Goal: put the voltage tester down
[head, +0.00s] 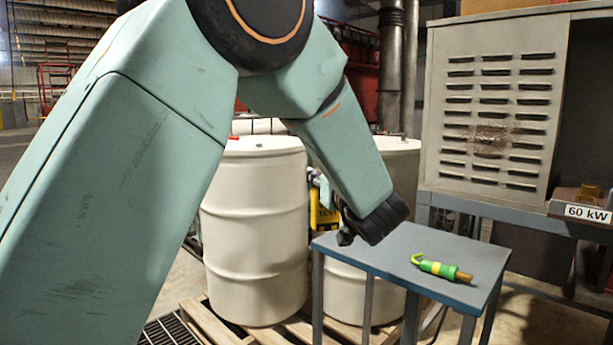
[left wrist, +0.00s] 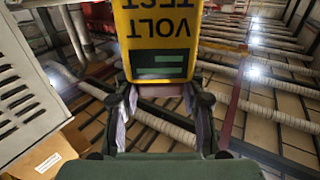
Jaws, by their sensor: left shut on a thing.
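The voltage tester (left wrist: 160,40) is a yellow, box-shaped device with dark lettering reading VOLT TEST, upside down in the left wrist view. It sits between the fingertips of my left gripper (left wrist: 164,98), which is shut on it. In the head view part of the yellow tester (head: 322,213) shows beside the dark left gripper (head: 345,236), partly hidden by my arm. The gripper is by the left end of a small blue-grey table (head: 395,252), and the tester is left of the tabletop. My right gripper is not in view.
A green and yellow tool (head: 441,268) with a hook lies on the right part of the table; the tabletop around it is bare. White drums (head: 254,230) stand behind on a wooden pallet (head: 210,325). A louvered cabinet (head: 490,110) stands at right, near a 60 kW label (head: 588,213).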

